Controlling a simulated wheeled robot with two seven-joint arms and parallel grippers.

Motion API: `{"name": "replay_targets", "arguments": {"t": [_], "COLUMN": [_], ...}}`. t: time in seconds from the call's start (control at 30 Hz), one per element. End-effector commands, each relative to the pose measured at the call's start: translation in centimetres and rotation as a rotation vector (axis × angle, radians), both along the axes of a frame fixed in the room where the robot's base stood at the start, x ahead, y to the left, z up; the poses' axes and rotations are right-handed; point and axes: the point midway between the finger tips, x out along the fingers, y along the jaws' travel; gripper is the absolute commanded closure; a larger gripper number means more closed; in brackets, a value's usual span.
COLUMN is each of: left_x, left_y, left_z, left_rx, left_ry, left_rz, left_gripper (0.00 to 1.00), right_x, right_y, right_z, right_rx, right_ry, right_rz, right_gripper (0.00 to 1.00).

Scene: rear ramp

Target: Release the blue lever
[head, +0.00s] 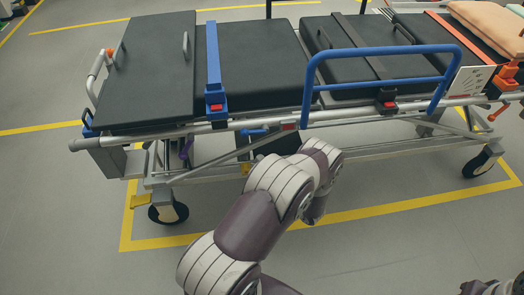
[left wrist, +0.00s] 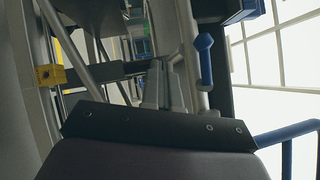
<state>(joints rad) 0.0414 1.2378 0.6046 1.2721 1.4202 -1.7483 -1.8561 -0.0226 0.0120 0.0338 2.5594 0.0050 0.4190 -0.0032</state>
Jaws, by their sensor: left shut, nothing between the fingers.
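The blue lever (head: 253,132) is a short blue handle under the near side rail of the stretcher (head: 160,125). My left gripper (left wrist: 165,78) is shut and empty, pointing in under the stretcher frame. A gap shows between its fingers and the lever in that view; depth is hard to judge. In the head view my left gripper (head: 268,143) is a dark shape close to the lever, partly hidden by my arm.
A blue side guard (head: 380,52) stands raised on the near side, right of the lever. A blue strap (head: 213,60) with a red buckle crosses the black mattress. A yellow fitting (left wrist: 48,75) sits on the frame. Clear floor lies in front of the stretcher.

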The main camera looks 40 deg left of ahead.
Motion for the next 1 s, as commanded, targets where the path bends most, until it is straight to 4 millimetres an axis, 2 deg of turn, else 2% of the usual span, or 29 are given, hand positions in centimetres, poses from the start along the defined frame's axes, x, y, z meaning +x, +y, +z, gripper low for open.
{"name": "replay_targets", "arguments": {"t": [0.1,0.33,0.5,1.0], "left_x": [-0.7,-1.7,-2.0,-2.0], "left_y": [-2.1,-4.9,-5.4,-5.4], "left_z": [-1.2,-2.9,-3.3,-3.3], "left_rx": [0.001,0.001,0.0,0.0], "left_ry": [0.001,-0.002,-0.001,-0.004], "left_rz": [-0.004,-0.002,0.001,0.001], "left_gripper": [1.0,1.0,1.0,1.0], "right_x": [0.0,0.0,0.0,0.0], "right_y": [0.0,0.0,0.0,0.0], "right_z": [0.3,0.3,0.3,0.3], "right_rx": [0.0,0.0,0.0,0.0], "right_ry": [-0.001,0.0,-0.001,-0.001], "right_rz": [0.0,0.0,0.0,0.0], "right_gripper": [0.57,0.57,0.57,0.57]}}
